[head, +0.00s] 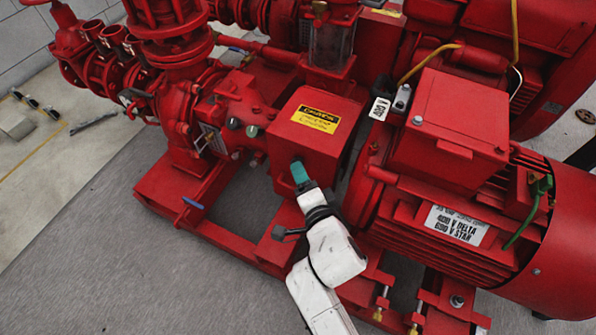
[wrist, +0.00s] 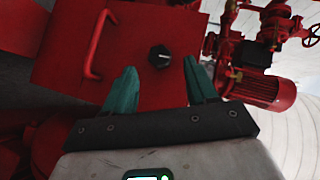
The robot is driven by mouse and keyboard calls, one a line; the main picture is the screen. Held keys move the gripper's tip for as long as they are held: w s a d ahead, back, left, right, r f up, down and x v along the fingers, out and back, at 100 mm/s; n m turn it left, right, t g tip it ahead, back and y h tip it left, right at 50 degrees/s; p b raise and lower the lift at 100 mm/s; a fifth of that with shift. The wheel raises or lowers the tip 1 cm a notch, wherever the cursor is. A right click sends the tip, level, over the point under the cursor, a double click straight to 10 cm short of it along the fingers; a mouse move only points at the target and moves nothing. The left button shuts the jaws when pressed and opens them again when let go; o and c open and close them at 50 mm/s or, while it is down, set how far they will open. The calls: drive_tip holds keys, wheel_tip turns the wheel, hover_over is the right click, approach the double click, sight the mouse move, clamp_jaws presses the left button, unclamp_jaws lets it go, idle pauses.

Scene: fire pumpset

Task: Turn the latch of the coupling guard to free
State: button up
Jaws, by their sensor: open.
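The coupling guard (head: 335,144) is a red box with a yellow label, between the pump and the motor. In the wrist view its red face (wrist: 125,50) carries a round black latch knob (wrist: 159,56) with a small light mark, and a red bar handle to the left. My gripper (head: 298,166) is at the guard's near face in the head view. In the wrist view its teal fingers (wrist: 163,80) are open, one on each side below the knob, with nothing between them. Whether they touch the face cannot be told. The latch is not clearly visible in the head view.
The red motor (head: 450,200) with its terminal box stands to the right of the guard. The pump (head: 180,110) and pipework stand to the left. The red base frame (head: 180,205) runs below. Grey floor (head: 120,270) at the front left is clear.

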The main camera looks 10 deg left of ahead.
drive_tip(key=shift+b+x, duration=0.45)
drive_tip(key=shift+x, duration=1.5)
drive_tip(key=c, duration=1.1)
drive_tip(key=shift+o, duration=0.2)
drive_tip(key=shift+r+p, duration=0.1)
drive_tip(key=shift+p, duration=0.2)
drive_tip(key=shift+w+a+r+n+g+h+p, duration=0.25)
drive_tip(key=shift+n+g+h+p, duration=0.45)
drive_tip(key=shift+n+g+h, duration=0.95)
drive_tip(key=shift+a+f+n+g+h+p, duration=0.1)
drive_tip(key=shift+a+n+g+h+p, duration=0.55)
drive_tip(key=shift+h, duration=1.75)
drive_tip(key=shift+w+a+r+n+g+h+p, duration=0.15)
drive_tip(key=shift+n+g+h+p, duration=0.65)
drive_tip(key=shift+n+h, duration=1.1)
drive_tip(key=shift+d+h, duration=0.1)
drive_tip(key=shift+h, duration=0.15)
